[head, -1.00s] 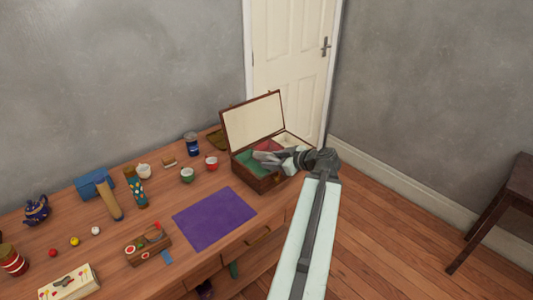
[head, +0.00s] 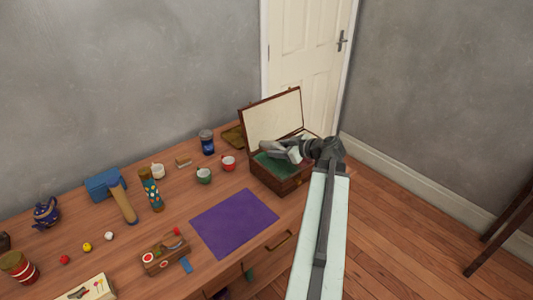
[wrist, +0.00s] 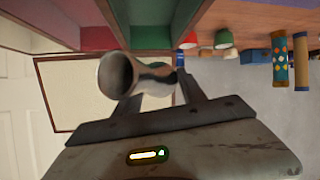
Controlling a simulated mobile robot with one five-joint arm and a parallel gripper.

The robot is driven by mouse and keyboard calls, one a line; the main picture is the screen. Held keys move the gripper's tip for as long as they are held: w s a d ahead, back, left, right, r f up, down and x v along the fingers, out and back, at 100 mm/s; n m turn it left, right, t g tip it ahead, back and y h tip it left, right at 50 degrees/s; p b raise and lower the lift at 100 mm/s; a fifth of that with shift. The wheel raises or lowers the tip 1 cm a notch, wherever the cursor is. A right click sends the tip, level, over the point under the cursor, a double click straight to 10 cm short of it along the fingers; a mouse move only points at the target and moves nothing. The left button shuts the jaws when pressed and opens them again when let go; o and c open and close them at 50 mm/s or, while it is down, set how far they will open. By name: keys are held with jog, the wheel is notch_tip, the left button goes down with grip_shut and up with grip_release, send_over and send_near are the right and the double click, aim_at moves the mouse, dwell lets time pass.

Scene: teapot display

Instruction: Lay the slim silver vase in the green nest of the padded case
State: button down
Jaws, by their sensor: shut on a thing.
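The slim silver vase (wrist: 118,74) is between my gripper's fingers (wrist: 157,88) in the wrist view, its open mouth turned toward the camera. In the head view my gripper (head: 282,150) is over the open padded case (head: 283,187), and the vase is hard to tell from the fingers there. The green nest (head: 271,169) shows just below and in front of the gripper, at the left of the case; it also shows in the wrist view (wrist: 150,35). A red compartment (wrist: 90,12) lies beside it. I cannot tell whether the vase touches the lining.
The case's raised lid (head: 270,122) stands behind the gripper. Left of the case are a green cup (head: 204,176), a red cup (head: 228,163) and a blue jar (head: 207,142). A purple mat (head: 234,221) lies in front. The table's right edge is close to the case.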

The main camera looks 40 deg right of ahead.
jog(key=shift+w+f, duration=0.1)
jog(key=shift+w, duration=0.7)
notch_tip(320, 180, down, 4)
jog(key=b, duration=0.4)
jog(key=shift+s+d, duration=0.1)
jog(key=shift+a+r, duration=0.2)
jog(key=shift+r, duration=0.1)
jog(key=shift+f+b, duration=0.45)
jog(key=shift+f, duration=0.25)
jog(key=shift+r, duration=0.1)
jog(key=c, duration=0.7)
grip_release()
jog(key=shift+o, duration=0.2)
